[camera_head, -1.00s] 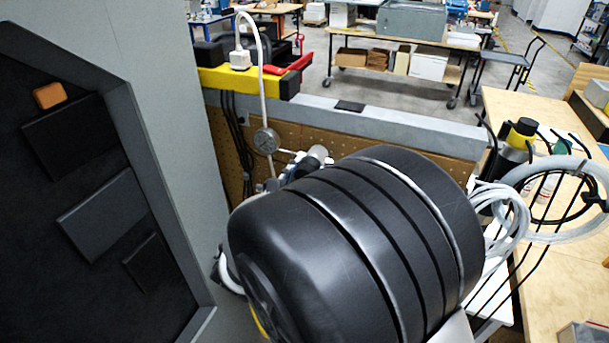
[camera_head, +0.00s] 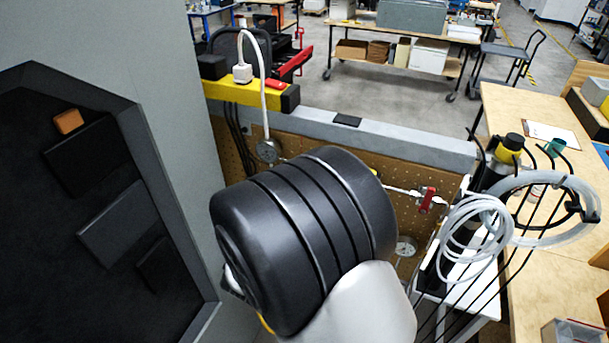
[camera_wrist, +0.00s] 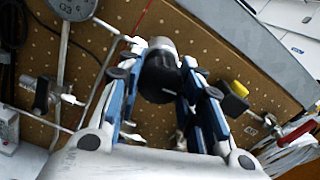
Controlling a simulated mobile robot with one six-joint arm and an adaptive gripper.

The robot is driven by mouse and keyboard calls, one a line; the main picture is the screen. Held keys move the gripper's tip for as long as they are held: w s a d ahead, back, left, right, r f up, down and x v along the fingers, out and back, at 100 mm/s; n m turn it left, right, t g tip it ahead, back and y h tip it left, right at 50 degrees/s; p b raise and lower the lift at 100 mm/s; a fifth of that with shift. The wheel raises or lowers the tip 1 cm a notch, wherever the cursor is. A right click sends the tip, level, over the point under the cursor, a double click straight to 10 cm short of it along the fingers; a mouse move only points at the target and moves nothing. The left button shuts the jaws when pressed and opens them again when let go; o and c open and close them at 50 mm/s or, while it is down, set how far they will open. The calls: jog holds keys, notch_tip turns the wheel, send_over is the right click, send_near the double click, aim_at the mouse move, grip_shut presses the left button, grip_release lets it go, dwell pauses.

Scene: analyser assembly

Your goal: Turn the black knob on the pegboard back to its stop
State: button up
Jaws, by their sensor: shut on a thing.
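The black knob (camera_wrist: 158,80) shows in the middle of the wrist view, with a silver-grey collar at its far end. My gripper (camera_wrist: 161,66) has its two blue-and-grey fingers on either side of the knob and is shut on it. The knob's marking and turned angle cannot be read. The pegboard (camera_wrist: 95,62) lies behind it, brown with rows of holes. In the head view the pegboard (camera_head: 292,143) is partly covered by my large black arm joint, which hides the knob and my gripper.
A dial gauge (camera_head: 268,150) and a red-handled valve (camera_head: 428,199) are on the pegboard, with a lower gauge (camera_head: 405,247). The wrist view shows a yellow-capped fitting (camera_wrist: 238,89) close right of my fingers. Coiled white tubing (camera_head: 478,232) hangs at right.

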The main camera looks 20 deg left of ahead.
jog(key=n+p, duration=0.4)
jog(key=shift+r+n, duration=0.2)
jog(key=shift+n, duration=0.1)
jog(key=n+p, duration=0.3)
jog(key=shift+n+p, duration=0.3)
jog(key=shift+n, duration=0.1)
jog(key=n+p, duration=0.3)
jog(key=n, duration=0.1)
jog(key=shift+f+n+p, duration=0.1)
jog(key=shift+n+p, duration=1.15)
jog(key=shift+n, duration=0.75)
jog(key=o, duration=1)
jog(key=shift+d, duration=0.1)
jog(key=shift+o, duration=0.3)
